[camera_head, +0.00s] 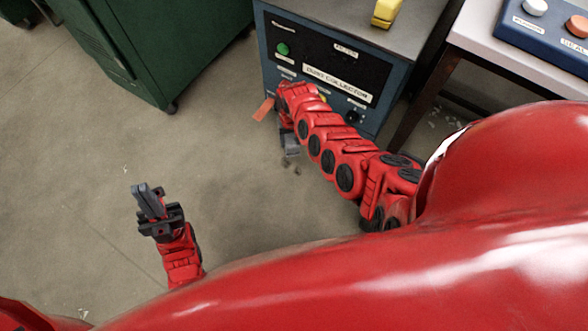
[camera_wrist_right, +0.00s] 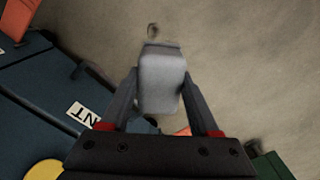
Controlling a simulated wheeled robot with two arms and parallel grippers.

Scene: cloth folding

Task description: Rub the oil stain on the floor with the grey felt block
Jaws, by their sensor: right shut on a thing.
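The grey felt block (camera_head: 291,149) is in my right gripper (camera_head: 287,138), low over the concrete floor in front of the dust collector. In the right wrist view the block (camera_wrist_right: 162,92) sits between the two fingers of the right gripper (camera_wrist_right: 160,78), which is shut on it. Small dark oil spots (camera_head: 285,163) show on the floor just below the block in the head view. One dark spot (camera_wrist_right: 153,31) lies just beyond the block's end in the wrist view. Whether the block touches the floor is unclear. My left gripper (camera_head: 148,200) is over bare floor at left; its finger gap is unclear.
The blue dust collector (camera_head: 325,75) stands close behind my right arm, with a yellow object (camera_head: 386,12) on top. An orange piece (camera_head: 263,109) is beside its lower left corner. A green cabinet (camera_head: 150,50) is at upper left. Floor at left is clear.

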